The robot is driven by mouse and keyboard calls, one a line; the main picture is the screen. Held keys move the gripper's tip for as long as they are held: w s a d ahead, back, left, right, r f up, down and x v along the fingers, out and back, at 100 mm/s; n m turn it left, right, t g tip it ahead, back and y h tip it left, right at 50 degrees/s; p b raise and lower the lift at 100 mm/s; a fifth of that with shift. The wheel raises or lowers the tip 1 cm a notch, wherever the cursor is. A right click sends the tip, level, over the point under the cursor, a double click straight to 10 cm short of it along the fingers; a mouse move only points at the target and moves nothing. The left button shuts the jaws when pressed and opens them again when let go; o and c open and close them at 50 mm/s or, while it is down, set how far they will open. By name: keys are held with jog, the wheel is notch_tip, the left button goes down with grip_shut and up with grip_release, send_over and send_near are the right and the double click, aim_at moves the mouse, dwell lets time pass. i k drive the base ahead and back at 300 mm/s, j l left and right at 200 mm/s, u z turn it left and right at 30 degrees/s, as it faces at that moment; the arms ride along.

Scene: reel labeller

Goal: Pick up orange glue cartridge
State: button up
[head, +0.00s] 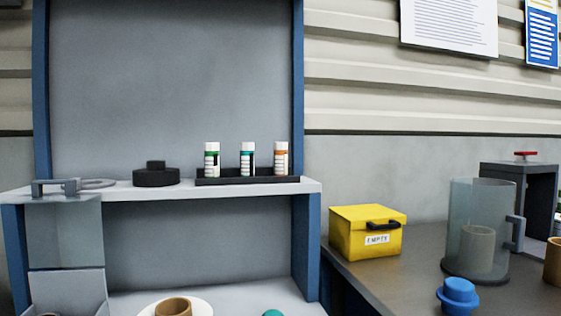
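The orange glue cartridge (281,160) stands upright at the right end of a low black tray (207,181) on the upper shelf. It is a white cylinder with an orange band and small print. A teal-banded cartridge (247,160) and a green-banded cartridge (212,160) stand to its left in the same tray, with gaps between them. The lower ends of all of them are partly hidden by the tray's front edge. My gripper is not in view.
A black round piece (156,177) and a grey ring bracket (75,185) sit left on the shelf (311,187). A yellow box (366,233) marked EMPTY, a clear jug (482,228) and a blue knob-topped piece (458,296) stand on the right bench. Space above the cartridges is clear.

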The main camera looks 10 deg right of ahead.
aim_at(280, 149)
jog(key=i+j+u, duration=0.2)
jog(key=i+j, duration=0.2)
jog(key=i+j+u, duration=0.15)
jog(key=i+j, duration=0.2)
jog(key=i, duration=0.15)
